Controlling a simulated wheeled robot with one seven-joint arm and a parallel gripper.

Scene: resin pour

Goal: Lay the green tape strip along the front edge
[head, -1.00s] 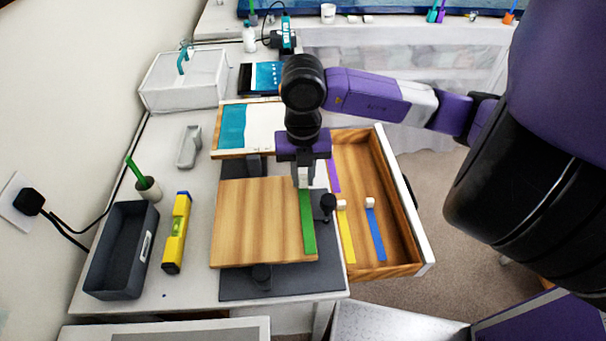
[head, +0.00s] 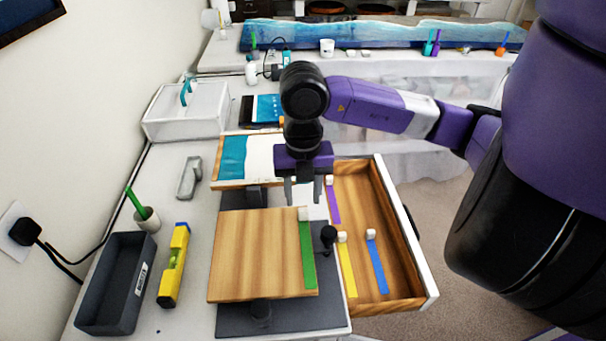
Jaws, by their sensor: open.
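The green tape strip (head: 307,256) lies flat along the right edge of the wooden board (head: 255,255). A small white block (head: 303,213) sits at its far end. My gripper (head: 303,198) is open and empty, just beyond and above that block, with its fingers apart pointing down. The board rests on a dark grey base (head: 290,320) with black knobs, one at its near side (head: 261,311) and one at its right (head: 328,235).
An open wooden drawer (head: 400,270) at the right holds purple (head: 332,203), yellow (head: 346,268) and blue (head: 377,265) strips with white blocks. A yellow level (head: 173,265) and dark bin (head: 115,285) stand left. A teal-and-white panel (head: 245,160) lies behind.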

